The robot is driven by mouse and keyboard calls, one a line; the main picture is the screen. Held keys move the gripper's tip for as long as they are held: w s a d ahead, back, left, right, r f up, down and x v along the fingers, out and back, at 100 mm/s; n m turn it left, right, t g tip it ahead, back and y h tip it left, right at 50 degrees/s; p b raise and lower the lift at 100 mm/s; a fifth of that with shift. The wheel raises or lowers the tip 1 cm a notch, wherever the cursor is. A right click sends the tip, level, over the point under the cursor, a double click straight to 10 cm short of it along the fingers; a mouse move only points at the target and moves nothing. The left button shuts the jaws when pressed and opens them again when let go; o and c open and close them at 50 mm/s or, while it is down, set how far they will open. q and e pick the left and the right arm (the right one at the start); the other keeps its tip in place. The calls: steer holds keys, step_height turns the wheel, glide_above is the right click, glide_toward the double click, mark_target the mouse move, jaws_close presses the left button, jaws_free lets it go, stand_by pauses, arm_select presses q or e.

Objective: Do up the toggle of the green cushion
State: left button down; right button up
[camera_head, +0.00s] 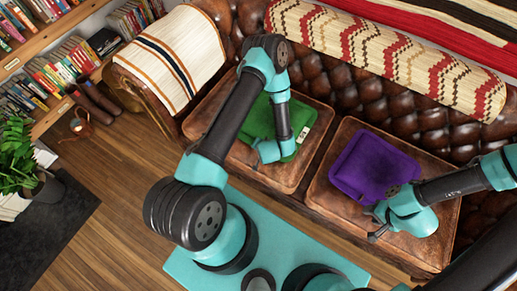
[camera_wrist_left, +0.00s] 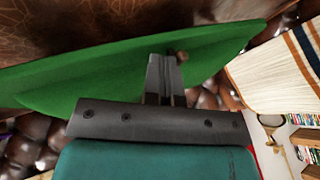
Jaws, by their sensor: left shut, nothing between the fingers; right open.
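The green cushion (camera_head: 258,121) lies on the left seat of the leather sofa, partly hidden under my left arm; a white label (camera_head: 303,134) shows at its right side. In the left wrist view the green cushion (camera_wrist_left: 80,80) spreads behind my fingers. My left gripper (camera_wrist_left: 166,60) is shut and empty, in front of the cushion near its edge. A small brown knob, perhaps the toggle (camera_wrist_left: 182,56), shows just beside the fingertips; whether they touch it I cannot tell. The loop cannot be made out. My right gripper (camera_head: 376,226) is open near the purple cushion's lower edge.
A purple cushion (camera_head: 374,166) lies on the right seat. A rolled patterned blanket (camera_head: 400,55) runs along the sofa back, and a striped throw (camera_head: 172,60) covers the left armrest. A plant (camera_head: 18,160) and bookshelves stand at the left.

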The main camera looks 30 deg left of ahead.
stand_by(0.5)
arm_select(q)
steer(key=shift+s+a, duration=0.5)
steer(key=shift+a, duration=0.15)
steer(key=v, duration=0.8)
stand_by(0.3)
steer(key=c, duration=1.8)
jaws_free()
steer(key=shift+c, duration=0.2)
